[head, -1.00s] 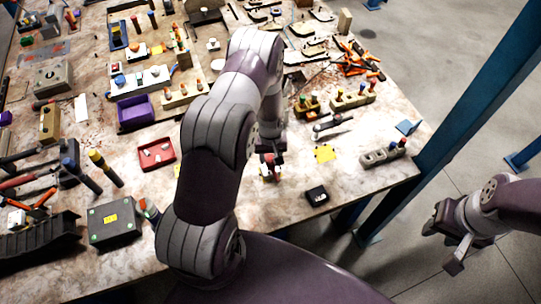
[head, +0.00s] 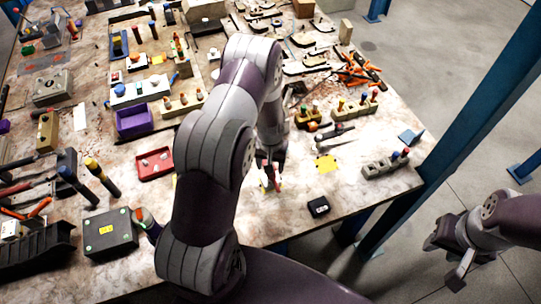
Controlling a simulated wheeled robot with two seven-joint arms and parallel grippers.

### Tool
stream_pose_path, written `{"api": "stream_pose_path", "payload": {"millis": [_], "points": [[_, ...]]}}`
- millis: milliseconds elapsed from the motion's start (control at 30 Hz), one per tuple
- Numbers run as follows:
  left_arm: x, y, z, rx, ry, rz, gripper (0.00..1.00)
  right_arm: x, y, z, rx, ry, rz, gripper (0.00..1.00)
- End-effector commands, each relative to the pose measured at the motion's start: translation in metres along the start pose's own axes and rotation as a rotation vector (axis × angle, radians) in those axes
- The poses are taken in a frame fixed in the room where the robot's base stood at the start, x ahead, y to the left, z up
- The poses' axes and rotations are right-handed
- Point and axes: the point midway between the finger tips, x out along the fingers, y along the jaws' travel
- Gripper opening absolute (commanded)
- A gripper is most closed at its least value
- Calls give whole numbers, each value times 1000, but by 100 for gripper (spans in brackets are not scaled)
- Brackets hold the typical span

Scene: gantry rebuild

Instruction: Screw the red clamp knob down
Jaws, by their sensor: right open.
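My left arm reaches over the bench, and its gripper (head: 270,168) points down at the bench's front middle. A small upright item with red and yellow parts (head: 271,184) shows at its fingertips. I cannot tell whether this is the red clamp knob, or whether the fingers touch it. The arm hides part of the bench, and the finger gap is too small and dark to read. My right gripper (head: 448,262) is open and empty, beyond the bench's right edge above the floor.
A red tray (head: 142,175) with small pieces and a grey-green box (head: 106,250) lie left of my left arm. A small black box (head: 318,207), a yellow square (head: 326,164) and a grey block with pegs (head: 380,167) lie right. A blue post (head: 440,155) stands beside the bench.

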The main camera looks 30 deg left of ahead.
Motion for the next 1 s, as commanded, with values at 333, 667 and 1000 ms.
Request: {"api": "stream_pose_path", "payload": {"millis": [333,667,1000], "points": [[-85,0,-1,0,8,0,60,32,0,4,0,0,0,40],[-117,0,0,1,2,0,60,36,0,4,0,0,0,40],[-117,0,0,1,2,0,60,36,0,4,0,0,0,40]]}}
